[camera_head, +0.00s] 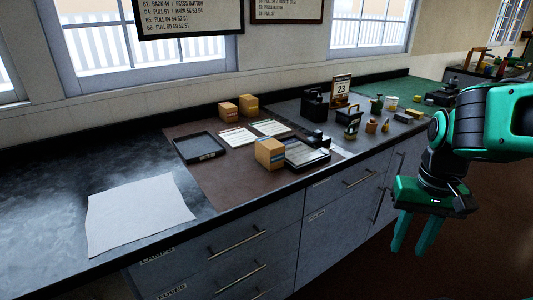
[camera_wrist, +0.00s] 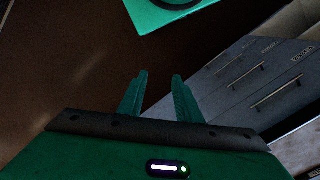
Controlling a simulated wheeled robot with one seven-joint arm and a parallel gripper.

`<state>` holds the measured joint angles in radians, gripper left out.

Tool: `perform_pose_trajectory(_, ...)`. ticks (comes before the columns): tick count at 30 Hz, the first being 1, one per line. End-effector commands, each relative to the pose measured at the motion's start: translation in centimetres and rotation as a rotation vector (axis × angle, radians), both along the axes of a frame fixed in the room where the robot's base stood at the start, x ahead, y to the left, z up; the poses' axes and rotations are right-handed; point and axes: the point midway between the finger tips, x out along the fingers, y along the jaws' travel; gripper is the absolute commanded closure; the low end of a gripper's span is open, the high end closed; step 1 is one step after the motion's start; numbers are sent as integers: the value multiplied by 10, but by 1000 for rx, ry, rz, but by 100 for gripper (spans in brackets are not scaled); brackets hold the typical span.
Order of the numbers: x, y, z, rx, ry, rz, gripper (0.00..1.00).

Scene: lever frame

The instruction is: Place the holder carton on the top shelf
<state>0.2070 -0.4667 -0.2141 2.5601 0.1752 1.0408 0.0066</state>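Three orange-brown cartons stand on the counter in the head view. The largest (camera_head: 270,152) is near the front edge, and two smaller ones, a left one (camera_head: 228,110) and a right one (camera_head: 248,104), are at the back by the wall. I cannot tell which is the holder carton. I see no top shelf in either view. My gripper (camera_head: 410,235) hangs in front of the counter at the right, pointing down, apart from all cartons. In the wrist view its fingers (camera_wrist: 160,78) are spread with nothing between them.
A dark tray (camera_head: 200,148), paper cards (camera_head: 237,136) and a black-framed box (camera_head: 307,155) lie around the large carton. A white sheet (camera_head: 138,213) lies at left. Several small items crowd the counter's right part. Drawers with handles (camera_head: 238,242) form its front.

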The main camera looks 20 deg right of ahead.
Motion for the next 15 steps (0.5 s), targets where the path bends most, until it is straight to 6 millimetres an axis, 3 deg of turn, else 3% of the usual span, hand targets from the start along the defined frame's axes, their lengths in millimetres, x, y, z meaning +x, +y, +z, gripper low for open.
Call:
perform_pose_trajectory(3,0,0,0,0,0,0,66)
perform_pose_trajectory(6,-8,0,4,-2,-20,13,42)
perform_pose_trajectory(8,0,-1,2,-9,-39,40,30)
perform_pose_trajectory(11,32,-2,-5,-28,-100,141,30)
perform_pose_trajectory(15,108,10,-17,-56,-266,361,30)
